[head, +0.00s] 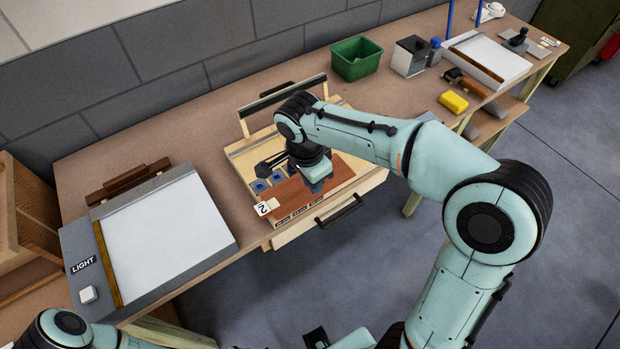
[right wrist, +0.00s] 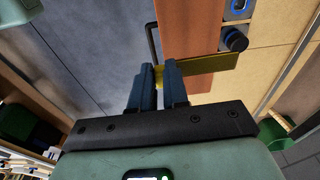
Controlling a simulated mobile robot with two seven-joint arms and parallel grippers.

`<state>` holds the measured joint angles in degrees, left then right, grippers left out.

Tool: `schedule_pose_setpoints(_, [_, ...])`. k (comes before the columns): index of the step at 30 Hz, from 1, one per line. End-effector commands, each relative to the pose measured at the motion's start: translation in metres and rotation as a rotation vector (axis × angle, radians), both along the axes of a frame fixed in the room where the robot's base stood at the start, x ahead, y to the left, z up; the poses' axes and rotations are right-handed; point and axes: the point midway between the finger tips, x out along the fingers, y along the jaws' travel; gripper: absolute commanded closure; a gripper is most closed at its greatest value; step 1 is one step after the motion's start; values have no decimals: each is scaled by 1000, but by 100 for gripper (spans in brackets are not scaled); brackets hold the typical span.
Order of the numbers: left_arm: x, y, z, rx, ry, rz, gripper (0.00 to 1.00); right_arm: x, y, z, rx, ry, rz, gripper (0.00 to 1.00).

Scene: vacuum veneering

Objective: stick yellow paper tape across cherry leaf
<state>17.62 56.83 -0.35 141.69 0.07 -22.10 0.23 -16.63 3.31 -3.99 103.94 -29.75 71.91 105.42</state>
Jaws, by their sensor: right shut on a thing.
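The cherry leaf (head: 287,196) is a flat reddish-brown sheet on the pale wooden press in the middle of the bench, with a white "2" label (head: 266,207) at its left end. It also shows in the right wrist view (right wrist: 190,35). My right gripper (head: 317,187) is over the leaf's middle. In the right wrist view my right gripper (right wrist: 160,70) is shut on one end of the yellow paper tape (right wrist: 215,68). The tape stretches across the leaf's width; I cannot tell whether it touches the surface.
A white light panel (head: 165,240) lies at left. A black handle (head: 340,211) sticks out at the press's front. A green bin (head: 355,58), a yellow block (head: 453,102) and a white board (head: 490,60) stand farther right. Blue-rimmed round pieces (head: 262,186) lie beside the leaf.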

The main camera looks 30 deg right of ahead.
Motion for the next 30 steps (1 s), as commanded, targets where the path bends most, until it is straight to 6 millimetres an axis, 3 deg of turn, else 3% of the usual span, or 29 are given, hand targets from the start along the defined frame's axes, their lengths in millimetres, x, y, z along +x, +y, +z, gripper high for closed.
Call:
schedule_pose_setpoints(18, [-1, 0, -2, 0, 1, 0, 35, -1, -1, -1, -1, 0, -16, 100])
schedule_pose_setpoints(30, [-13, 0, -25, -1, 15, -1, 35, -1, -1, -30, -2, 2, -16, 100])
